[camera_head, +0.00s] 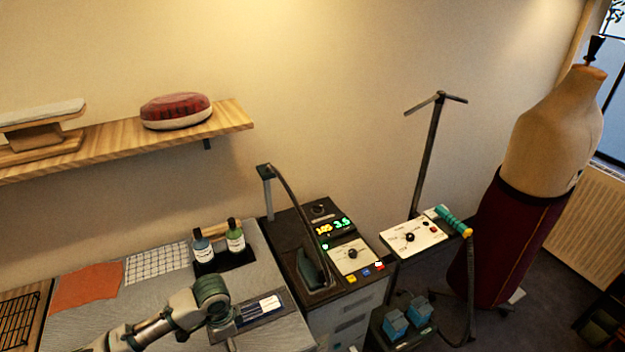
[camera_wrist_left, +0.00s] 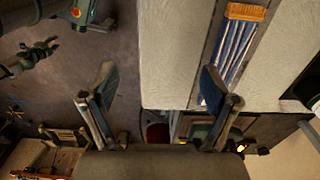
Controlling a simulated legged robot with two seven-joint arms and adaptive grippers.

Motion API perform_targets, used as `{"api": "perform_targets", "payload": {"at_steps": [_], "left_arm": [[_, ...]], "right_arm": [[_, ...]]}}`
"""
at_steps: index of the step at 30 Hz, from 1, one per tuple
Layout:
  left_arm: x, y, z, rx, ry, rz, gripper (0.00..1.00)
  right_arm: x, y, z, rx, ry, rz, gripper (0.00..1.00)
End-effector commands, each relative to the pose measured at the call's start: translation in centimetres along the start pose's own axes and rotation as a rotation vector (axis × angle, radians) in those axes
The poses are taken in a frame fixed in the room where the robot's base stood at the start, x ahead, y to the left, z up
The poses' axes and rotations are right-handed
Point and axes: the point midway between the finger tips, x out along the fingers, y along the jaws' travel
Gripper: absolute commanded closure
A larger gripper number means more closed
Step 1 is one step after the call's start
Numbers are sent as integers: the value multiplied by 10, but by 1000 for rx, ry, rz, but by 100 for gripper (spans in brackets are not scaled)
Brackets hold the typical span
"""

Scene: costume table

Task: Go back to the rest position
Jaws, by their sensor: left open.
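My left arm enters the head view from the bottom left, over the grey-covered table (camera_head: 75,325). My left gripper points down near the table's front edge, and its fingertips are mostly hidden in that view. In the left wrist view my left gripper (camera_wrist_left: 153,92) is open with nothing between its fingers. The gap lies over the floor and the pale table edge. A dark arm end, apparently my right gripper (camera_wrist_left: 40,50), shows at the upper left of the wrist view; its jaw state is unclear. The head view does not show it.
A shallow tray (camera_head: 243,318) lies beside the left gripper. A control console (camera_head: 347,258) stands right, then a dress form (camera_head: 553,140). A shelf (camera_head: 225,118) overhangs the back.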

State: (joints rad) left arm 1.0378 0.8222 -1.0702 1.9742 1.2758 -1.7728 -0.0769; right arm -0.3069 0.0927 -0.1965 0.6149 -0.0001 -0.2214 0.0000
Motion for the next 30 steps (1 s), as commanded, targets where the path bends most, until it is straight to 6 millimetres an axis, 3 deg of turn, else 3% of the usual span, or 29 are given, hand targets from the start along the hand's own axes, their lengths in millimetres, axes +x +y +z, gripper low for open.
{"api": "perform_targets", "payload": {"at_steps": [12, 20, 26, 30], "left_arm": [[35, 36, -33, 31, 86, -5, 13], [66, 77, -58, 5, 212, -4, 13], [95, 119, -72, -139, 366, 3, 13], [114, 140, -55, -352, 439, -15, 13]], "right_arm": [[0, -20, -18, 5, 25, -23, 60], [0, -12, -17, 1, 24, -13, 60], [0, -5, -8, -1, 13, -6, 60], [0, -3, -8, -1, 12, -4, 60]]}}
